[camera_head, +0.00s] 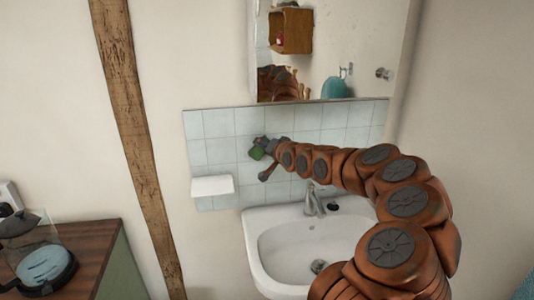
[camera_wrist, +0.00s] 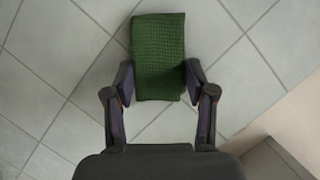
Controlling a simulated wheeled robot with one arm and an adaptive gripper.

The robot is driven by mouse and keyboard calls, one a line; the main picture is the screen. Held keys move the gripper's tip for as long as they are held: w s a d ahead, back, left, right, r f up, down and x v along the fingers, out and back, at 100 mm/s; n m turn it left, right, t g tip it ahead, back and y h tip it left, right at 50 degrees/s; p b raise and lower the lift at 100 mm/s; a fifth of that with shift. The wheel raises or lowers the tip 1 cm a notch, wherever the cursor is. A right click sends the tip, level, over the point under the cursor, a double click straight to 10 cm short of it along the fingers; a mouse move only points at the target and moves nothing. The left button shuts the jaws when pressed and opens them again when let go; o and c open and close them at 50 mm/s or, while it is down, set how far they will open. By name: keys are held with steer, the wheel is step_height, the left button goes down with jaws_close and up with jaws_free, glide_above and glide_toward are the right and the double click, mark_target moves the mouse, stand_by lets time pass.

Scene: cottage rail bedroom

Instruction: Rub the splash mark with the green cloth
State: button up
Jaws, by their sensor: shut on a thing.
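My gripper (camera_wrist: 158,82) is shut on the green cloth (camera_wrist: 158,50), with a finger at each side of it in the wrist view. The cloth looks like a folded, textured pad and lies in front of the pale tiles. In the head view the green cloth (camera_head: 257,152) is at the tiled wall (camera_head: 222,125), left of the tap and below the mirror. I cannot tell whether it touches the tiles. I see no splash mark in either view; the cloth, gripper or arm may hide it.
A white sink (camera_head: 262,255) with a tap (camera_head: 314,200) is below my arm. A small white shelf (camera_head: 212,186) juts from the tiles at lower left. A mirror (camera_head: 345,60) hangs above. A wooden cabinet (camera_head: 95,240) with a glass coffee pot (camera_head: 45,265) stands far left.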

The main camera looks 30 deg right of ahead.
steer(key=shift+a, duration=0.15)
steer(key=shift+b, duration=0.3)
steer(key=s+b, duration=0.1)
steer(key=b, duration=0.1)
steer(key=s+a+b, duration=0.1)
steer(key=s+b, duration=0.1)
steer(key=b, duration=0.1)
steer(key=shift+a+f, duration=0.1)
steer(key=s+b, duration=0.1)
steer(key=s+a+b, duration=0.1)
steer(key=b, duration=0.1)
steer(key=shift+s, duration=0.25)
stand_by(0.4)
